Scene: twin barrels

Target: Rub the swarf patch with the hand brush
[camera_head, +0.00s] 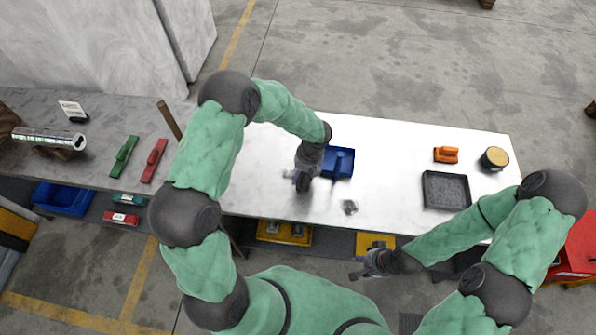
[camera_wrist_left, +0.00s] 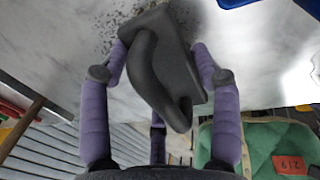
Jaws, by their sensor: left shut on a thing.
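In the left wrist view, the dark grey hand brush (camera_wrist_left: 150,65) with its curved handle sits between the fingers of my left gripper (camera_wrist_left: 160,75), which is shut on it. The dark speckled swarf patch (camera_wrist_left: 188,13) shows past the brush, and the brush covers part of it. I cannot tell whether the bristles touch the tabletop. In the head view, my left gripper (camera_head: 303,178) is low over the pale table, left of the blue tray, and mostly hides the brush. My right gripper (camera_head: 368,266) is in front of the table's near edge, too small to read.
The blue tray (camera_head: 347,148) lies close to my left gripper. A small grey patch (camera_head: 350,207) is unclear. A dark tray (camera_head: 445,175), an orange block (camera_head: 446,155) and a round tin (camera_head: 494,158) stand to the right. Red (camera_head: 154,160) and green (camera_head: 124,156) tools lie left.

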